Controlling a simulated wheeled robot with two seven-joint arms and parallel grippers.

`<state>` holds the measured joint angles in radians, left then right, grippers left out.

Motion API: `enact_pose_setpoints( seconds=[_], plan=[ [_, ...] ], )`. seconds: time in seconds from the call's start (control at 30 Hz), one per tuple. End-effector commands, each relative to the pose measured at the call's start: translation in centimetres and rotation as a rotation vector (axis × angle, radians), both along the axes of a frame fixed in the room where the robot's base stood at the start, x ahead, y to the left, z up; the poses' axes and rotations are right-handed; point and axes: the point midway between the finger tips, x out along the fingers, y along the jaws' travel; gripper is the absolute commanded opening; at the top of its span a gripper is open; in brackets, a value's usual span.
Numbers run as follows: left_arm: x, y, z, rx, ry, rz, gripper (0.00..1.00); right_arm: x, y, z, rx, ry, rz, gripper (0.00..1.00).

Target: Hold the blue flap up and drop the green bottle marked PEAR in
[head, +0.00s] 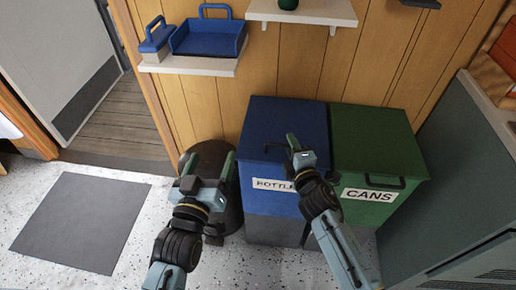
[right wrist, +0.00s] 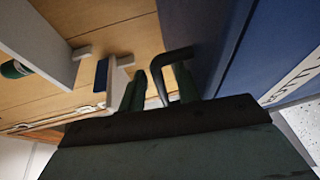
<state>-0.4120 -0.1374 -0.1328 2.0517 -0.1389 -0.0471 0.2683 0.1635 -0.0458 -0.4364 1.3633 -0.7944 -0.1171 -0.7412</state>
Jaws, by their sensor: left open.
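The blue bin (head: 285,130), labelled as for bottles, stands against the wood wall, its blue flap looking closed. A dark handle (right wrist: 156,78) on it runs between the fingers of my right gripper (head: 298,152). In the right wrist view these fingers (right wrist: 160,88) stand either side of the bar; whether they grip it is unclear. My left gripper (head: 207,165) is open and empty, left of the bin. A green bottle (head: 288,4) is on the upper white shelf, cut off at the top; it also shows in the right wrist view (right wrist: 14,69). Its marking is unreadable.
A green bin marked CANS (head: 378,150) stands right of the blue one. A dark round bin (head: 232,205) is behind my left gripper. A grey cabinet (head: 460,160) borders the right.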

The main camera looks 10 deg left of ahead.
Motion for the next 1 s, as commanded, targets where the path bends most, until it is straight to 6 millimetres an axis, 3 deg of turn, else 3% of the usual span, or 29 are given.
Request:
enact_pose_setpoints(
  seconds=[1.0],
  plan=[
    [0.0,0.0,3.8,0.0,0.0,0.0,0.77,-9.0,-3.3,1.2,-0.001,0.001,-0.001,0.33]
  ],
)
